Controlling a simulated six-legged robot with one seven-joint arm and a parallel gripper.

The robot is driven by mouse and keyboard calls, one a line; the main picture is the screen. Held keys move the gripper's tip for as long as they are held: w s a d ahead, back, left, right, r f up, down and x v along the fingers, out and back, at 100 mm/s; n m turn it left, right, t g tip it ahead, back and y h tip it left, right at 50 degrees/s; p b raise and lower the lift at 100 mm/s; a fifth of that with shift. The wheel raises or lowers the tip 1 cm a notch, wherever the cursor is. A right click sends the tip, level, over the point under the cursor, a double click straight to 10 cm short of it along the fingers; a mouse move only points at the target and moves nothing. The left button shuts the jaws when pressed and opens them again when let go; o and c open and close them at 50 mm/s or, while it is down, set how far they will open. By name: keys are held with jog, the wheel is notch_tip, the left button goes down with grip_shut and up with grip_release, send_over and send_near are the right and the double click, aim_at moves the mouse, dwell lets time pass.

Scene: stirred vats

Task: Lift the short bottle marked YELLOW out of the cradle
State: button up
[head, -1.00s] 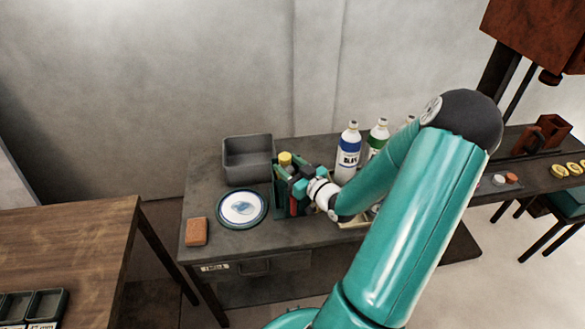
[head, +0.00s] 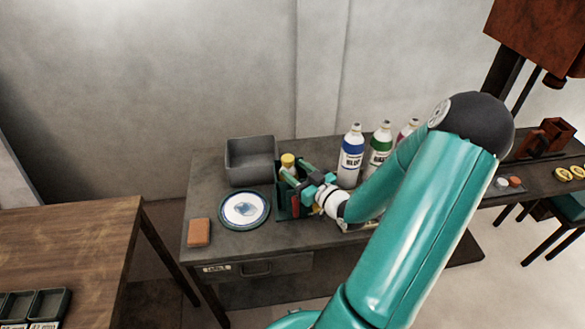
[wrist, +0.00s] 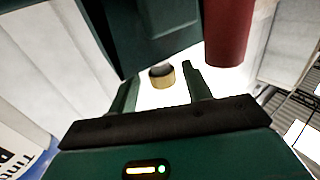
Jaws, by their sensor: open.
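The short bottle with the yellow cap (head: 288,160) stands at the back of the dark green cradle (head: 282,207) in the head view. Its lower part and any marking are hidden. My gripper (head: 294,171) is over the cradle, its fingers pointing toward the bottle. In the wrist view a dull yellow cap (wrist: 162,76) shows between the two spread fingers of my gripper (wrist: 160,82), with nothing gripped. I cannot tell whether a finger touches it. A red cylinder (wrist: 228,30) and a dark green panel (wrist: 150,30) are close by in the wrist view.
A grey bin (head: 249,179) stands behind left of the cradle, a blue-rimmed plate (head: 245,209) left of it, and an orange-brown block (head: 199,232) farther left. Tall bottles with blue (head: 351,155), green (head: 379,146) and red (head: 407,130) markings stand to the right.

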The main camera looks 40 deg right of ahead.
jog(key=s, duration=1.1)
jog(key=shift+s+a, duration=0.2)
jog(key=shift+s, duration=0.1)
